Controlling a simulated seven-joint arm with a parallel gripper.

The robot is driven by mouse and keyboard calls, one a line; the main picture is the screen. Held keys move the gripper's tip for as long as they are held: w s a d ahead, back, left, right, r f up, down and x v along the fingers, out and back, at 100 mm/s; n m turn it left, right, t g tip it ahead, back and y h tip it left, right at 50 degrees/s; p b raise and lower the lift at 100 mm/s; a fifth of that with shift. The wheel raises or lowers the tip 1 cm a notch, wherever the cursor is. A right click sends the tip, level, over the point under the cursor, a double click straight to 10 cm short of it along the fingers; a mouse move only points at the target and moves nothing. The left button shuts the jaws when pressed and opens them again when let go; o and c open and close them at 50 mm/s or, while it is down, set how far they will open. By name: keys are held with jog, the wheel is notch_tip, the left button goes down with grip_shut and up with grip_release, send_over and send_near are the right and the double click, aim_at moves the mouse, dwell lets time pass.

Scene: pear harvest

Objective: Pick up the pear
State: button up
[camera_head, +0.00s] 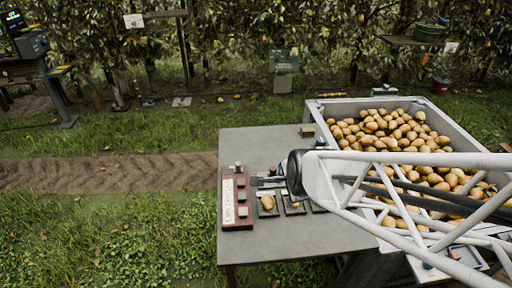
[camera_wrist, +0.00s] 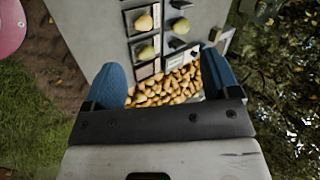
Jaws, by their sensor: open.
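Several pears are in view, and I cannot tell which one the task means. One yellow pear (camera_head: 267,202) lies on a small dark tile on the grey table, just below my gripper (camera_head: 267,181) in the head view. In the wrist view a yellow pear (camera_wrist: 144,22) and two greener pears, one (camera_wrist: 180,26) at right and one (camera_wrist: 146,52) lower, lie on small tiles. My gripper (camera_wrist: 163,75) shows two blue fingers spread apart, with nothing held between them. My arm hides part of the tiles in the head view.
A grey bin (camera_head: 325,106) full of pears stands right of the table (camera_head: 250,146). A red panel (camera_head: 229,205) with small blocks lies on the table's left side. The table's upper left is clear. Trees and shelves stand behind.

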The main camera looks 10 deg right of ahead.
jog(key=w+a+f+m+t, duration=0.25)
jog(key=w+f+m, duration=0.35)
jog(key=f+m, duration=0.45)
jog(key=m+t+h, duration=0.1)
jog(key=m+t, duration=0.2)
jog(key=m, duration=0.6)
send_near(269, 202)
jog(key=w, duration=0.2)
jog(key=shift+w+d+f, duration=0.15)
jog(key=shift+w+f, duration=0.05)
jog(key=shift+w, duration=0.1)
jog(key=shift+f+m+t, duration=0.25)
jog(key=shift+f+m, duration=0.2)
jog(key=shift+x, duration=1.3)
jog(key=shift+w+f, duration=0.1)
jog(key=shift+f, duration=0.05)
jog(key=shift+a+x, duration=0.2)
jog(key=shift+x, duration=2.25)
